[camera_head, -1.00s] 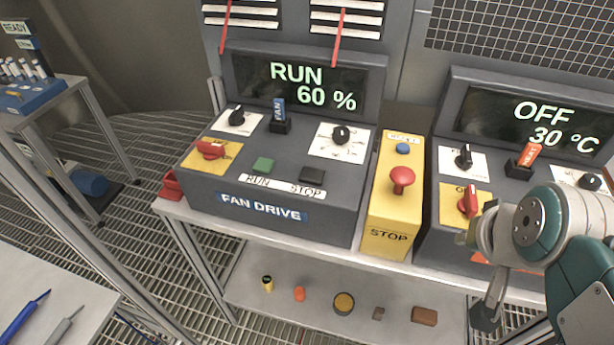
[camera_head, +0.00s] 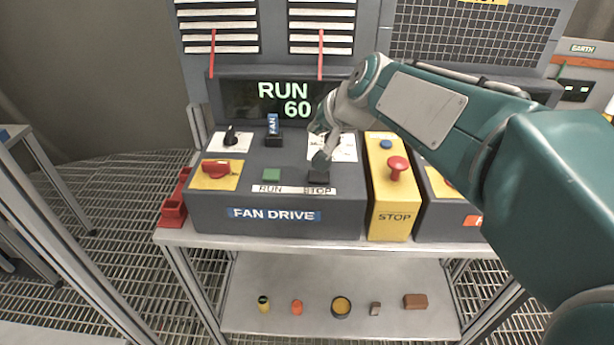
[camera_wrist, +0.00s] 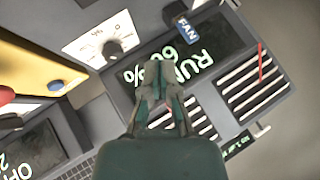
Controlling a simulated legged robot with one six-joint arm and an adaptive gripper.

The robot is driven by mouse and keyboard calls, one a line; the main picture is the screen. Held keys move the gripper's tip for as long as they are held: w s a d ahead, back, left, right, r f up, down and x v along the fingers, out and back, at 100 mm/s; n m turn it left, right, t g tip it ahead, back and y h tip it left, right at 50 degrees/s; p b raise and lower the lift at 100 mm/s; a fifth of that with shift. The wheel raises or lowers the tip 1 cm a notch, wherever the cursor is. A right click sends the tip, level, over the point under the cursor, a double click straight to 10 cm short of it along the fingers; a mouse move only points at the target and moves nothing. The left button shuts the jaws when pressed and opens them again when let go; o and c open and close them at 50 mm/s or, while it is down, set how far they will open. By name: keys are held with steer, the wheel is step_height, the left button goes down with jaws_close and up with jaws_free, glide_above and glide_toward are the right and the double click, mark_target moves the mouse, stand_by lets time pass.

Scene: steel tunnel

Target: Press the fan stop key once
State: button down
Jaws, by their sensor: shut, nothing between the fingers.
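The fan drive console (camera_head: 215,215) has a green RUN key (camera_head: 271,174) and a dark STOP key (camera_head: 318,179) with labels below them. Its display (camera_head: 283,98) reads RUN 60, with the right part hidden by my arm. In the wrist view my closed gripper (camera_wrist: 155,72) overlaps the display (camera_wrist: 200,45); no key shows there.
A yellow box with a red STOP mushroom button (camera_head: 397,167) and a blue button (camera_head: 386,144) stands right of the console. A red switch (camera_head: 216,168) and a knob (camera_head: 231,136) are on the left. My arm crosses above the right-hand console.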

steer(key=d, duration=0.1)
glide_above(312, 170)
steer(key=s+d, duration=0.1)
steer(key=s, duration=0.1)
step_height(312, 170, down, 7)
steer(key=shift+d+r, duration=0.1)
steer(key=shift+d, duration=0.05)
steer(key=shift+d+f, duration=0.25)
steer(key=shift+f, duration=0.65)
steer(key=shift+a+f, duration=0.1)
steer(key=shift+a, duration=0.15)
steer(key=shift+s+f, duration=0.1)
stand_by(0.4)
steer(key=shift+f, duration=0.2)
